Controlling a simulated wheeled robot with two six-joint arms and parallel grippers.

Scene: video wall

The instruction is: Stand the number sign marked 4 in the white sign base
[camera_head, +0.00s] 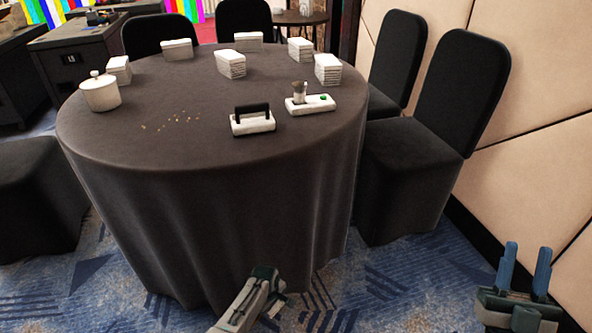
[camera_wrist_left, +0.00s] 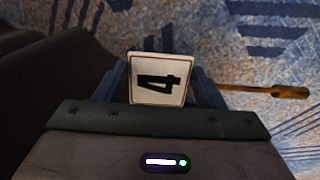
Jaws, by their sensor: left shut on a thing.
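The number sign marked 4 (camera_wrist_left: 158,78) is a small white card with a black 4, lying sideways in the left wrist view. My left gripper (camera_wrist_left: 160,88) is shut on it, its blue fingers at either side. In the head view my left gripper (camera_head: 270,279) is low in front of the round table, and the sign cannot be made out there. My right gripper (camera_head: 524,267) is open and empty at the lower right. No white sign base can be identified for certain; a white block with a black handle (camera_head: 253,122) stands near the table's front edge.
The dark-clothed round table (camera_head: 190,95) also holds a white block with a metal cup and green dot (camera_head: 318,104), a lidded white pot (camera_head: 100,93), several white stacks and crumbs. Black chairs (camera_head: 455,95) stand right. A brown stick-like thing (camera_wrist_left: 270,90) shows over the carpet.

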